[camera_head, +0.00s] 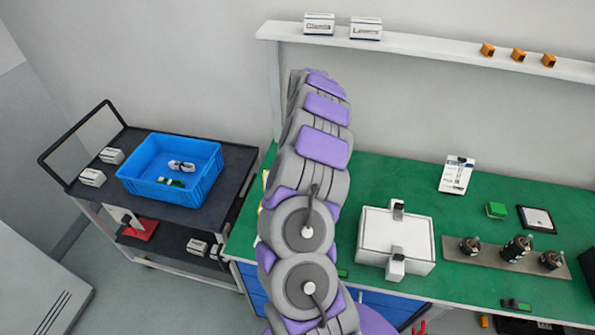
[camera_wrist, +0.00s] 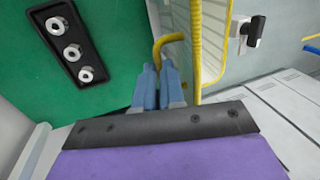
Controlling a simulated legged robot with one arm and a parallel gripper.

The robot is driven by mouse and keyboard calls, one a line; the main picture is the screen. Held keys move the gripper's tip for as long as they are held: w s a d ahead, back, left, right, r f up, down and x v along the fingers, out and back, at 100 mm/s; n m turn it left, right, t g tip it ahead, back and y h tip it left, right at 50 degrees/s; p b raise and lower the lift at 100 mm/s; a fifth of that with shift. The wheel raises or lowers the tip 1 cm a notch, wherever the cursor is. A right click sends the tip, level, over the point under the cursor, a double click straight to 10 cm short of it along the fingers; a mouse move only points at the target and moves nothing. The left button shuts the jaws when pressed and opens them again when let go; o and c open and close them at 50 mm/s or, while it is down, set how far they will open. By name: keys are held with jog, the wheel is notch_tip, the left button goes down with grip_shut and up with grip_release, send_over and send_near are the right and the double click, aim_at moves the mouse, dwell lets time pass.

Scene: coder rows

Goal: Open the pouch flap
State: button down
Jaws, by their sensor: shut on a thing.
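In the wrist view, my gripper (camera_wrist: 160,78) has its blue-grey fingers close together on a yellow loop (camera_wrist: 171,38). The loop bends over beside the yellow edge (camera_wrist: 195,45) of a pale, ribbed panel (camera_wrist: 213,42), which looks like part of the pouch. I cannot tell clearly where the flap is or whether it is lifted. In the head view, my arm hides my gripper and most of that spot. Only a small yellow sliver (camera_head: 265,180) shows at the arm's left side.
A green bench (camera_head: 390,180) carries a white box (camera_head: 377,233) with clasps and a strip (camera_head: 450,252) of dark fittings. A black tray (camera_wrist: 70,46) of silver fittings lies near my gripper. A dark cart (camera_head: 238,165) with a blue crate (camera_head: 140,190) stands left.

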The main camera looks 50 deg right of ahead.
jog(key=shift+w, duration=0.1)
dwell(0.3)
jog(key=c, duration=1.2)
grip_release()
jog(key=shift+d, duration=0.1)
jog(key=shift+p+v, duration=1.4)
jog(key=shift+v, duration=7.25)
jog(key=shift+d, duration=0.1)
